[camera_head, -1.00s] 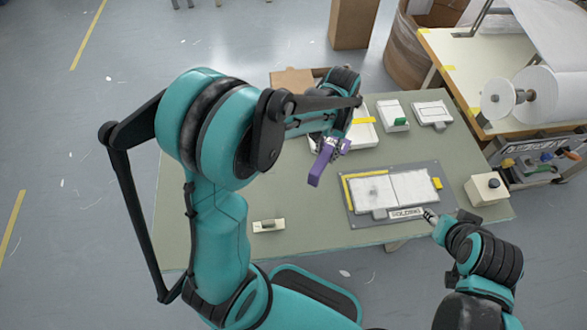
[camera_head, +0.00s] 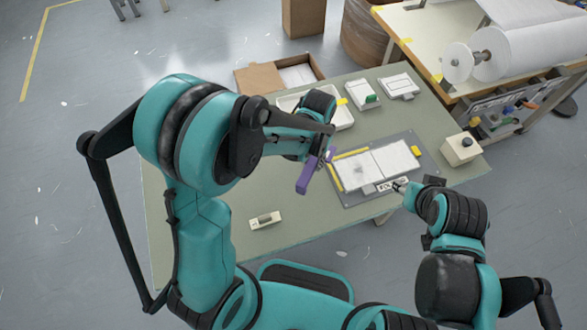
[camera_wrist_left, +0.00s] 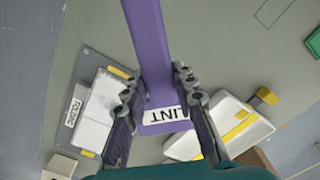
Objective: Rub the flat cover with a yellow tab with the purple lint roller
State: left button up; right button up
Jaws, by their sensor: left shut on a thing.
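The purple lint roller (camera_head: 305,178) is in my left gripper (camera_head: 325,156), held over the table to the left of the cover. In the left wrist view the roller (camera_wrist_left: 155,45), with a "LINT" label, runs between the fingers of the left gripper (camera_wrist_left: 154,88). The flat white cover (camera_head: 388,163) lies on a grey board (camera_head: 360,198) and has a yellow tab (camera_head: 416,150) at its right edge. The cover (camera_wrist_left: 98,108) also shows in the left wrist view. My right gripper (camera_head: 400,186) is at the board's front edge, beside a label plate; its fingers are too small to read.
A white tray (camera_head: 343,117), a white box with a green part (camera_head: 363,95) and another white box (camera_head: 398,87) stand behind the board. A cream box with a black knob (camera_head: 460,150) is at the right. A small block (camera_head: 265,220) lies front left.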

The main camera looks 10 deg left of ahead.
pick_arm(q)
jog(key=a+f, duration=0.1)
jog(key=a, duration=0.1)
jog(key=a+f+b, duration=0.1)
jog(key=a, duration=0.1)
jog(key=a+f, duration=0.2)
jog(key=shift+s+a+b, duration=0.1)
jog(key=shift+a+b, duration=0.15)
jog(key=shift+b, duration=0.05)
jog(key=shift+o, duration=0.2)
notch_tip(320, 180, down, 4)
jog(key=shift+r+b, duration=0.1)
jog(key=shift+b, duration=0.8)
jog(key=shift+r, duration=0.15)
jog(key=shift+c, duration=0.2)
jog(key=o, duration=1)
jog(key=shift+o, duration=0.2)
